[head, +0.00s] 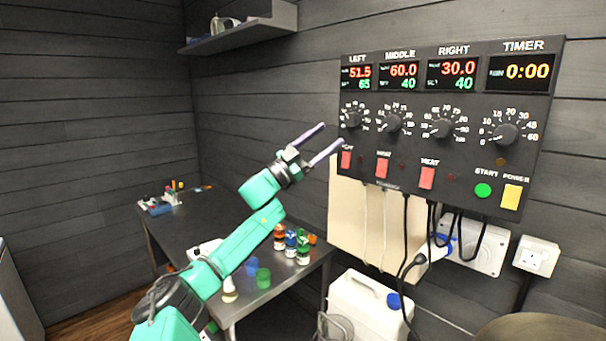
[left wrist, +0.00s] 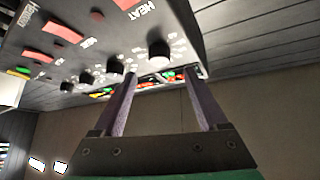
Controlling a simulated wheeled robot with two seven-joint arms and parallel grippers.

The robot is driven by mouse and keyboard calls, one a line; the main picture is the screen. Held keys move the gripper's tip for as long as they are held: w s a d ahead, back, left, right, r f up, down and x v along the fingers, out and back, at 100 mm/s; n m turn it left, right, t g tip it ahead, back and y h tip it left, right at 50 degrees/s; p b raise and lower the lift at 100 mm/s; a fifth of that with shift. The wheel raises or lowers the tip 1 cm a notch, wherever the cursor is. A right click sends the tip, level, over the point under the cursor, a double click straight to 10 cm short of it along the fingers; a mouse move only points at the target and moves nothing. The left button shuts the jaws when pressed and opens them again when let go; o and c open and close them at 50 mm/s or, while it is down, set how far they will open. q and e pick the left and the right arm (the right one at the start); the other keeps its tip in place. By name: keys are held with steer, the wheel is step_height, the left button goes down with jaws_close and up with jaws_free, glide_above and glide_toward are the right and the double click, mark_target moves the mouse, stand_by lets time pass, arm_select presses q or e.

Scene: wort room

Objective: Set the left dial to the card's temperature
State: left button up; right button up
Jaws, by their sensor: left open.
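The left dial (head: 352,118) is a black knob on the dark control panel, under the LEFT display (head: 357,77), which reads 51.5 in red and 65 in green. My left gripper (head: 332,134) is open and empty, its two purple fingers pointing at the panel just left of and below the left dial. In the left wrist view the nearest knob, apparently the left dial (left wrist: 158,52), lies beyond the gap between the fingertips (left wrist: 158,76). The fingers look apart from it. I cannot make out the card. My right gripper is not in view.
The middle dial (head: 391,123), right dial (head: 442,128) and timer dial (head: 505,134) sit in a row. Red switches (head: 383,168) are close below. Cables hang under the panel. A dark table (head: 228,226) with small jars and a white canister (head: 360,305) stand below.

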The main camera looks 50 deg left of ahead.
arm_select(q)
steer(key=b+v, duration=0.6)
steer(key=v, duration=0.2)
stand_by(0.4)
